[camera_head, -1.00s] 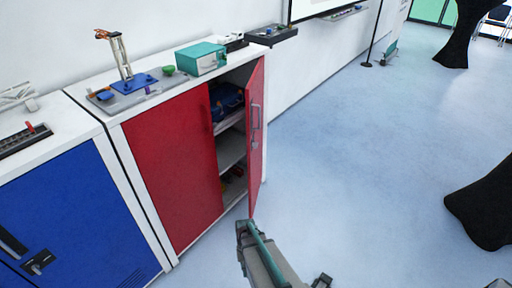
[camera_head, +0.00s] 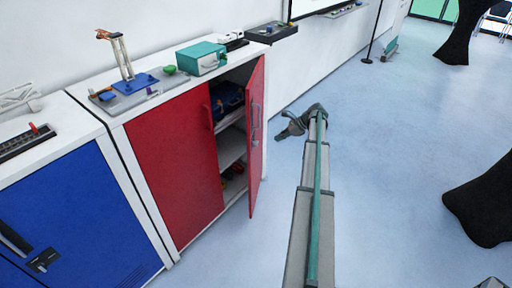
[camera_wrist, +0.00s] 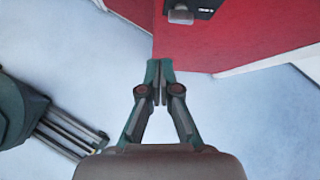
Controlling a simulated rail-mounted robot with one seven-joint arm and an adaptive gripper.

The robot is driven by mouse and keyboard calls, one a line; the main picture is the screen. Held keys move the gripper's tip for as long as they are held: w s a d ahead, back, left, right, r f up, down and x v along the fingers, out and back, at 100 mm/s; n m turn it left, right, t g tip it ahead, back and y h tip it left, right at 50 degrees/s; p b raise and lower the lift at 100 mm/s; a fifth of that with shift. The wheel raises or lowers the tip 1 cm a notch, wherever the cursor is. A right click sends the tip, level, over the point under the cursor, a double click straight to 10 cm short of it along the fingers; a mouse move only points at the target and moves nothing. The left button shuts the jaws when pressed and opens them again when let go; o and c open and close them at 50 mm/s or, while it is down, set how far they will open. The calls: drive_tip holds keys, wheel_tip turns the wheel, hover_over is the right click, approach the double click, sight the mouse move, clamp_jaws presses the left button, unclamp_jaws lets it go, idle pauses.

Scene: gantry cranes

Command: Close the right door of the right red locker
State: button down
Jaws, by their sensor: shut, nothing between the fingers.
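The red locker (camera_head: 232,200) stands right of a blue one. Its left door (camera_head: 175,165) is closed. Its right door (camera_head: 256,150) stands open, swung outward, with a handle on its outer face. My gripper (camera_head: 281,137) is to the right of this open door, apart from it in the head view. In the wrist view my gripper (camera_wrist: 159,72) is shut and empty. A red panel (camera_wrist: 235,35), which looks like the door, lies just beyond the fingertips, with a dark lock or handle (camera_wrist: 190,10) at the top. Whether the fingertips touch it I cannot tell.
Inside the locker are shelves (camera_head: 232,148) and a blue item (camera_head: 228,98). A teal box (camera_head: 202,58) and a blue stand (camera_head: 135,83) are on top. The blue locker (camera_head: 75,215) is at left. The floor to the right is free up to black draped shapes (camera_head: 485,205).

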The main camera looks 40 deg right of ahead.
sight(256, 146)
drive_tip(key=shift+m, duration=0.7)
drive_tip(key=shift+w+a+r+p+x, duration=0.2)
drive_tip(key=shift+a+r+p+x, duration=0.3)
drive_tip(key=shift+x, duration=1.65)
drive_tip(key=shift+w+a+r+p+x, duration=0.2)
drive_tip(key=shift+p+x, duration=0.5)
drive_tip(key=shift+x, duration=1.45)
drive_tip(key=shift+w+a+r+p+x, duration=0.3)
drive_tip(key=shift+p+x, duration=0.3)
drive_tip(key=shift+x, duration=1.55)
drive_tip(key=shift+d, duration=0.1)
